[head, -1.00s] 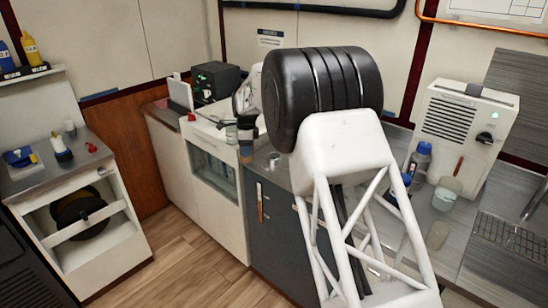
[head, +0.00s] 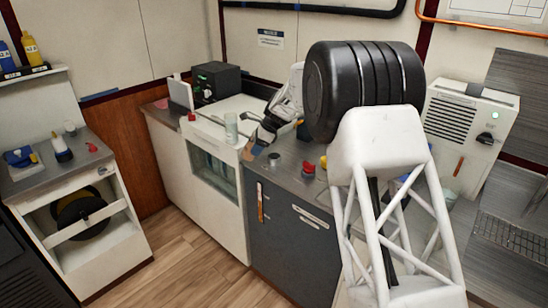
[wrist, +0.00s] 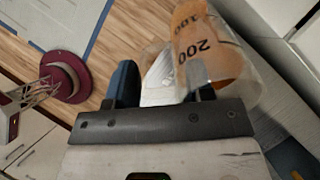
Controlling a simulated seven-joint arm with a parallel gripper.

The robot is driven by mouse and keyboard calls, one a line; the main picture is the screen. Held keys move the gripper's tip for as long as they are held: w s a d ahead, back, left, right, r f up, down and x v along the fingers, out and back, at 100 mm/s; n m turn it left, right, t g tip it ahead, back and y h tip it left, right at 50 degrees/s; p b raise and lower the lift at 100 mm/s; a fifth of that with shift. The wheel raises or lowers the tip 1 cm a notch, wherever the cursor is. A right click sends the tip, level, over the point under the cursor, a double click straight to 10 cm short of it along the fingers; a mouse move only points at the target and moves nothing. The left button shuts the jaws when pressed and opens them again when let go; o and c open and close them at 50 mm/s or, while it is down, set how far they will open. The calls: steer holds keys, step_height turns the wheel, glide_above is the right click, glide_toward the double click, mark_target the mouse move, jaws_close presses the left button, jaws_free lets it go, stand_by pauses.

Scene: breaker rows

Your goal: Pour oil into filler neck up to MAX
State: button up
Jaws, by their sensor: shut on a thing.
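My gripper (head: 264,132) is over the dark counter, left of the black cylindrical part of my arm. In the wrist view its dark fingers (wrist: 160,84) are shut on a clear measuring cup (wrist: 243,82). Amber oil (wrist: 203,50) shows in the cup behind the marks 100 and 200. The cup looks tilted, and its rim is partly out of the picture. In the head view an orange-brown patch (head: 250,149) shows below the gripper. A short grey neck (head: 275,160), perhaps the filler neck, stands just right of it. No MAX mark can be read.
A clear cup (head: 231,127) stands on the white cabinet's top. A red-topped part (head: 308,169) is on the counter right of the neck. A black box (head: 216,81) stands at the back. A white vented unit (head: 468,135) is at the right.

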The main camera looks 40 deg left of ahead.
steer(key=shift+w+d+f+g+y, duration=0.15)
steer(key=shift+w+d+g+y, duration=0.25)
steer(key=shift+w+g+y, duration=0.1)
stand_by(0.7)
steer(key=shift+w+d+f+g+y, duration=0.2)
steer(key=shift+f+g+y, duration=0.2)
steer(key=shift+g+y, duration=0.5)
stand_by(1.2)
steer(key=shift+f+g+y+p, duration=0.4)
steer(key=shift+f+g+y, duration=0.15)
steer(key=shift+g+y, duration=0.3)
stand_by(2.4)
steer(key=shift+d+g+y, duration=0.1)
steer(key=shift+g+y, duration=0.15)
stand_by(1.2)
